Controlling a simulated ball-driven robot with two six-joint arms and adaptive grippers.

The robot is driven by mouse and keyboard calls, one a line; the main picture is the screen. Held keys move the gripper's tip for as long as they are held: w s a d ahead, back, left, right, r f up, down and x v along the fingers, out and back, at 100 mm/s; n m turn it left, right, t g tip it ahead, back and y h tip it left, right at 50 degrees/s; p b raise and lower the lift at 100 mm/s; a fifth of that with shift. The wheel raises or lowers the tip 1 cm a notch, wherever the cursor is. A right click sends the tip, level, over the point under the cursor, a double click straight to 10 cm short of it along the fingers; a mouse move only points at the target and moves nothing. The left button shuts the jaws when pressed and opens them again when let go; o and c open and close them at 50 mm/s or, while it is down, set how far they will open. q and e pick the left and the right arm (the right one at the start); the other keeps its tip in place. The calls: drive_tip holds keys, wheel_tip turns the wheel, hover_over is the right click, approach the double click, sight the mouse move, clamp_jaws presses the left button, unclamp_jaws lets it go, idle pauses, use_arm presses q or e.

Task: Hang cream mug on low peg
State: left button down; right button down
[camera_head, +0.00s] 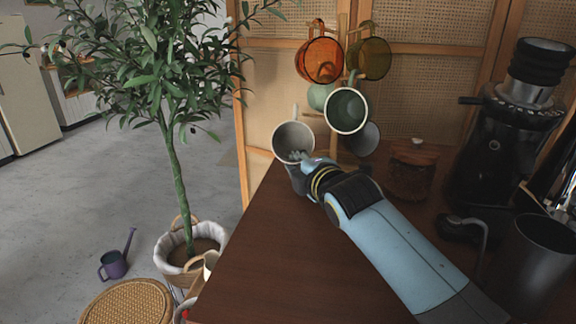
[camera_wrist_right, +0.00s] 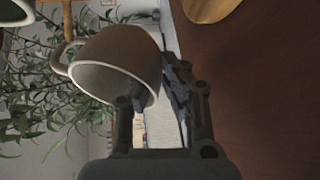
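The cream mug (camera_head: 292,137) is in the air at the left of the mug stand, above the table's far edge, with its opening facing me and its handle up. In the right wrist view, the mug (camera_wrist_right: 115,68) has its handle close to a wooden peg (camera_wrist_right: 68,18); whether the handle is around the peg I cannot tell. My right gripper (camera_head: 299,160) is at the mug's lower rim. In the wrist view, its fingers (camera_wrist_right: 155,100) straddle the mug wall, one inside and one outside, and look shut on it. My left gripper is not in view.
An orange mug (camera_head: 319,60), an amber mug (camera_head: 371,58) and a green mug (camera_head: 346,110) hang on the stand. A lidded jar (camera_head: 411,168) and a black grinder (camera_head: 504,145) stand at the right. The left part of the table (camera_head: 262,262) is clear. A potted tree (camera_head: 172,170) stands left.

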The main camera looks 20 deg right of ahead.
drive_tip(key=shift+s+d+f+b, duration=0.1)
drive_tip(key=shift+d+f+b, duration=0.25)
drive_tip(key=shift+d, duration=0.5)
drive_tip(key=shift+d+f+b, duration=0.1)
drive_tip(key=shift+d+b, duration=0.45)
drive_tip(key=shift+d, duration=0.25)
drive_tip(key=shift+d+p, duration=0.3)
drive_tip(key=shift+d, duration=0.35)
drive_tip(key=shift+s+a+f, duration=0.1)
drive_tip(key=shift+s+f, duration=0.05)
drive_tip(key=shift+f, duration=0.05)
drive_tip(key=c, duration=1.4)
unclamp_jaws()
drive_tip(key=shift+f, duration=0.1)
drive_tip(key=shift+s+f, duration=0.1)
